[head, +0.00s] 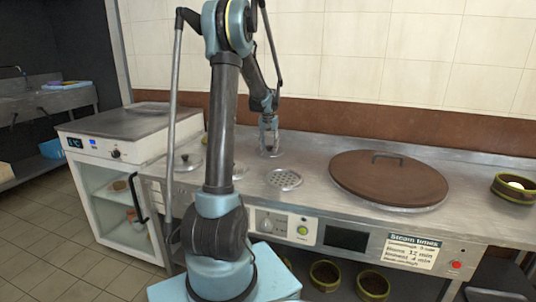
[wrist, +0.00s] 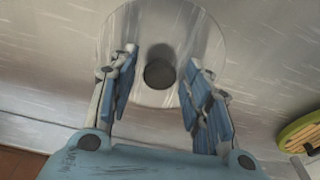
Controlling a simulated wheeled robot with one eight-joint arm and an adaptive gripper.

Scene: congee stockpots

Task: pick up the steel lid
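In the wrist view, a round steel lid (wrist: 190,30) with a dark round knob (wrist: 160,74) lies on the steel counter. My gripper (wrist: 158,95) is open, with its blue-padded fingers on either side of the knob in the picture and a gap on both sides. I cannot tell how far the fingertips are above the lid. In the head view, my gripper (head: 268,132) points down over the back of the counter, and a small part of the lid (head: 271,154) shows beneath it. Another steel lid with a dark knob (head: 185,161) sits farther left, partly behind my arm.
A perforated steel disc (head: 284,179) lies in front of my gripper. A large brown round cover (head: 388,178) is to the right, and a green bowl (head: 514,188) stands at the right edge. The tiled wall (head: 370,50) rises close behind the counter (head: 325,160).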

